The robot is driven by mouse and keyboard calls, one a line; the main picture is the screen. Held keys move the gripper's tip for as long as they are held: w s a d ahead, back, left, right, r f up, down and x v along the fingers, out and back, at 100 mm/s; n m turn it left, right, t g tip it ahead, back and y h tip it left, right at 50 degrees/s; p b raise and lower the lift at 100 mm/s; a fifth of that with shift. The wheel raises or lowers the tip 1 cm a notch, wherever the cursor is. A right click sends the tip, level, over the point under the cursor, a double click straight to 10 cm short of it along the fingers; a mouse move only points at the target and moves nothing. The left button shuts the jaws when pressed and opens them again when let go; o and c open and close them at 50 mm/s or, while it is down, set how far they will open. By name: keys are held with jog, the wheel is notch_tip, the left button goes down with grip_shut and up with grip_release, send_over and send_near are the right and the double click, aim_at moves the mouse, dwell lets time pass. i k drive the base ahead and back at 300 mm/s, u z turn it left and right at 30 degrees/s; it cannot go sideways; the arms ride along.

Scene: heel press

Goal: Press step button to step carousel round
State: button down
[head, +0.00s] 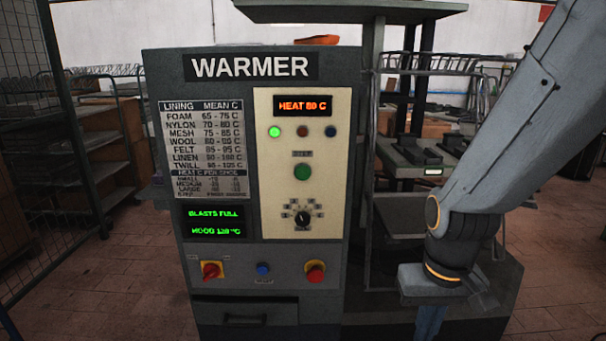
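No button that I can read as a step button shows in the head view. On the warmer's cream panel (270,205) is a green button (303,172) with a small label too blurred to read. Below the panel are a blue button (263,269) and a red button (315,272) on a yellow base. Dark fixtures (415,156) on a rack stand behind the warmer to the right; I cannot tell if they belong to the carousel. My gripper (430,320) points down at the lower right, apart from these buttons. Its tips are cut off by the lower edge.
The grey warmer cabinet (168,75) fills the middle. It has a red-yellow switch (211,270), a black dial (302,219), a lit display reading HEAT 80 C (303,105) and a drawer (244,319). A mesh fence (72,110) stands left. Tiled floor (115,275) is open at left.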

aim_at(302, 172)
jog(key=z, duration=1.45)
jog(key=k, duration=0.9)
jog(key=u, duration=1.55)
jog(key=i, duration=0.5)
